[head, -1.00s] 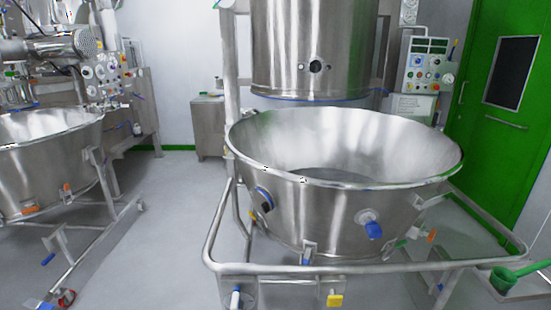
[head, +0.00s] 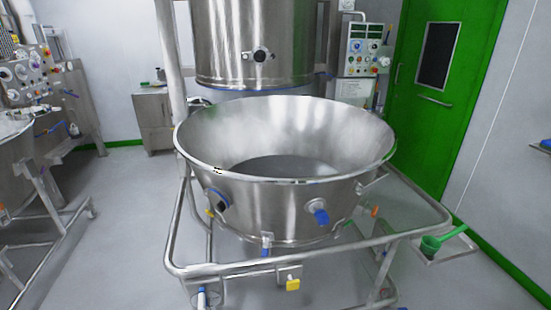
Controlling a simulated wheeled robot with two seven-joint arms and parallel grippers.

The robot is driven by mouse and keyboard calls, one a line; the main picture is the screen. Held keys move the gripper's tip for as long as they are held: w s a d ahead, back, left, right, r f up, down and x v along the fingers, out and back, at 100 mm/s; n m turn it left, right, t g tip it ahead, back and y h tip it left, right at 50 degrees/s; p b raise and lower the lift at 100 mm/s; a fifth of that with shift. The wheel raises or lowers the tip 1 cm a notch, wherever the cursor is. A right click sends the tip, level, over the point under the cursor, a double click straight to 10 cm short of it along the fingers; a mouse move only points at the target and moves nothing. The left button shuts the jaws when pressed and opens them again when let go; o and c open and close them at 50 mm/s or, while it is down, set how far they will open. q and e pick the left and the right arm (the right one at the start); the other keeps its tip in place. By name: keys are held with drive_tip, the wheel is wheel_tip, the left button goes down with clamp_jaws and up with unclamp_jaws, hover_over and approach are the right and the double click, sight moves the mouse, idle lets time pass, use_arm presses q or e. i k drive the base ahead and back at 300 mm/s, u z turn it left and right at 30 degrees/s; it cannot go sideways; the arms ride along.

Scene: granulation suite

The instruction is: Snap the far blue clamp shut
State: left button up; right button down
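A large steel bowl (head: 290,205) stands in a tubular frame in the middle of the head view. A blue fitting (head: 321,216) sticks out of its front right side, and a dark blue round fitting (head: 218,201) sits at its front left. A small blue handle (head: 266,249) hangs below the bowl's front. Another blue-topped part (head: 202,296) shows low on the frame at left. I cannot tell which of these, if any, is the far blue clamp, or whether a clamp is open. The bowl's far outer side is hidden. Neither gripper is in view.
A steel vessel (head: 255,40) hangs above the bowl. The bowl's frame rail (head: 300,262) runs across the front. A green scoop (head: 440,240) lies on a tray at right. A green door (head: 430,110) stands behind. A second bowl (head: 12,170) is at left. Floor between is clear.

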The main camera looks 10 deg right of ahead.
sight(264, 251)
drive_tip(key=u, duration=0.9)
drive_tip(key=k, duration=0.6)
drive_tip(key=z, duration=0.9)
